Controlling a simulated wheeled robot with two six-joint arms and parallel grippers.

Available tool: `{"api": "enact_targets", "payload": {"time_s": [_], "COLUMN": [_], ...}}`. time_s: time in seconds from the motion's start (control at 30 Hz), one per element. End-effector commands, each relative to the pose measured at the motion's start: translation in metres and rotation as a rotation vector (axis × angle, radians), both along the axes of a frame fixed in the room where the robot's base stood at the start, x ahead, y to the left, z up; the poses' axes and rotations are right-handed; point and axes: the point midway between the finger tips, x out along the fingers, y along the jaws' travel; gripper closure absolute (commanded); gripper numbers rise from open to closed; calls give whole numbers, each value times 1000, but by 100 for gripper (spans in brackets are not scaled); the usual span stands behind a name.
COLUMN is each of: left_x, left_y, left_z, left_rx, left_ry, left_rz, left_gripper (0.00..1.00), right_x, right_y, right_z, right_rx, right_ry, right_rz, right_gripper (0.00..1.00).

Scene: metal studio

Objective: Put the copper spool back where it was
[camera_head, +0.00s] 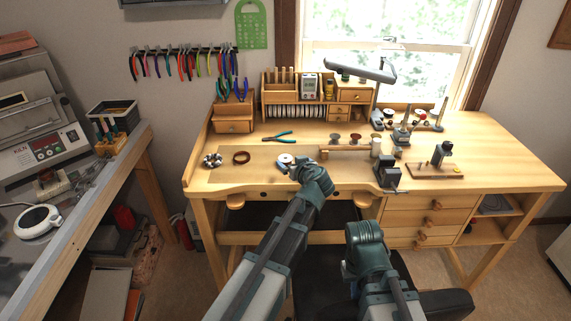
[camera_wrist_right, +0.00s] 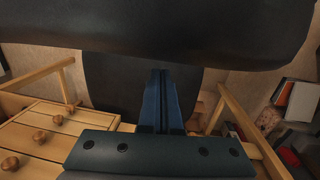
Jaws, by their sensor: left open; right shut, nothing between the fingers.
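A small spool with a pale round face (camera_head: 285,158) lies on the bench mat at the front. Its winding colour is too small to tell. My left gripper (camera_head: 287,168) is open beside this spool, fingers close to it; I cannot tell whether they touch. Small reddish-brown spools (camera_head: 335,139) and (camera_head: 355,138) stand behind a light wooden bar (camera_head: 342,149), with a pale spool (camera_head: 376,142) at its right end. My right gripper (camera_wrist_right: 160,100) is shut and empty, low in front of the bench by the dark chair.
A brown wire coil (camera_head: 241,157) and a silvery bundle (camera_head: 212,160) lie left on the mat. A vise (camera_head: 389,174) stands at the front edge. The black chair (camera_wrist_right: 150,35) is close to my right gripper.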

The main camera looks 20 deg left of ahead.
Motion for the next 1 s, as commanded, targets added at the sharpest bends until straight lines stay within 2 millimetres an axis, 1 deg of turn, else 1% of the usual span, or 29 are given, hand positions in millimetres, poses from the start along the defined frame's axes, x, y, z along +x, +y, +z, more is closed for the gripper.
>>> {"api": "enact_targets", "payload": {"time_s": [0.13, 0.27, 0.43, 0.5, 0.57, 0.8, 0.87, 1.0], "left_x": [1, 7, 22, 31, 36, 36, 36, 36], "left_y": [1, 6, 21, 25, 28, 30, 30, 30], "left_z": [-1, -7, -21, -23, -25, -24, -24, -24], "left_rx": [0, 0, 1, 0, 0, 0, 1, 1], "left_ry": [0, 0, 0, 0, 0, 0, 0, 0], "left_rz": [0, 1, 2, 1, 0, -1, 0, 0], "left_gripper": [6, 6, 6, 6, 6, 6, 15, 40], "right_x": [0, 0, 0, 0, 0, 0, 0, 0], "right_y": [0, 0, 0, 0, 0, 0, 0, 0], "right_z": [-1, -7, -21, -23, -25, -24, -24, -24], "right_rx": [0, 0, 0, 0, 0, 0, 0, 0], "right_ry": [0, 0, 0, 0, 0, 0, 0, 0], "right_rz": [0, 0, 0, 0, 0, 0, 0, 0], "right_gripper": [100, 100, 100, 100, 100, 100, 100, 100]}}
